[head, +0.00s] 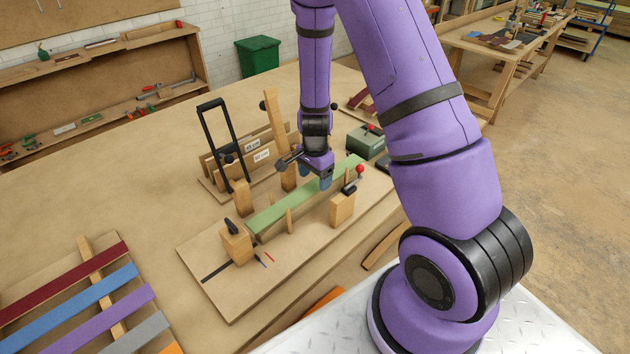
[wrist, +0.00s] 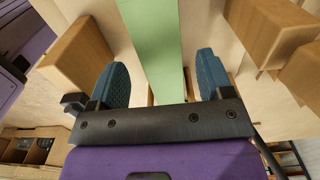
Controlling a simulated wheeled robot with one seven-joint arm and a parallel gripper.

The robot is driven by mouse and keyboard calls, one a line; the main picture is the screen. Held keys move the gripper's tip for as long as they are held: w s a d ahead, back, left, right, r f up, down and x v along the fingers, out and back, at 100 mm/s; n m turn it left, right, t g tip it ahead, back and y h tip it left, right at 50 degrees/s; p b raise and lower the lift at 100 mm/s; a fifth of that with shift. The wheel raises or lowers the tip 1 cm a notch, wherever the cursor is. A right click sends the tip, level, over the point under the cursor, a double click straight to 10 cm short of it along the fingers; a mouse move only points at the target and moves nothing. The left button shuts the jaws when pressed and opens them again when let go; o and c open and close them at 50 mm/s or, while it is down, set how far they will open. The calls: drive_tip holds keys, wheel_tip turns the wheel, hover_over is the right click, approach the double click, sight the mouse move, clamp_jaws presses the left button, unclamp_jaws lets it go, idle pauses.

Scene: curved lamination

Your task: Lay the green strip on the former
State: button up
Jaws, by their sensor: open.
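The green strip (head: 300,200) lies lengthwise along the former (head: 235,295), a flat wooden board with upright blocks and pegs. The strip runs straight from a left block (head: 236,243) to the far right end, between the pegs. My gripper (head: 326,180) is over the strip's right part, pointing down. In the wrist view the gripper (wrist: 162,72) is open, with a blue pad on each side of the green strip (wrist: 152,40). I see gaps between the pads and the strip. The strip's underside and how it touches the board are hidden.
A rack with red, blue, purple, grey and orange strips (head: 90,305) is at the lower left. A black-handled frame (head: 228,140) and tall wooden post (head: 272,115) stand behind.

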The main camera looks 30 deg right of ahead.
wheel_tip(320, 180, up, 11)
wheel_tip(320, 180, up, 17)
drive_tip(key=n+t+y, duration=0.1)
drive_tip(key=n+t, duration=0.1)
drive_tip(key=n, duration=0.5)
hover_over(315, 185)
drive_tip(key=s+a, duration=0.5)
drive_tip(key=s, duration=0.2)
drive_tip(key=s+r+n+t, duration=0.1)
drive_tip(key=s+r+n, duration=0.3)
drive_tip(key=s, duration=0.4)
drive_tip(key=s+a+r+n+t+h, duration=0.1)
drive_tip(key=s+r+n+t, duration=0.1)
drive_tip(key=s+r+n, duration=0.2)
drive_tip(key=s+r, duration=0.3)
drive_tip(key=s, duration=0.1)
drive_tip(key=shift+s+a+n, duration=0.3)
drive_tip(key=shift+s+n, duration=0.1)
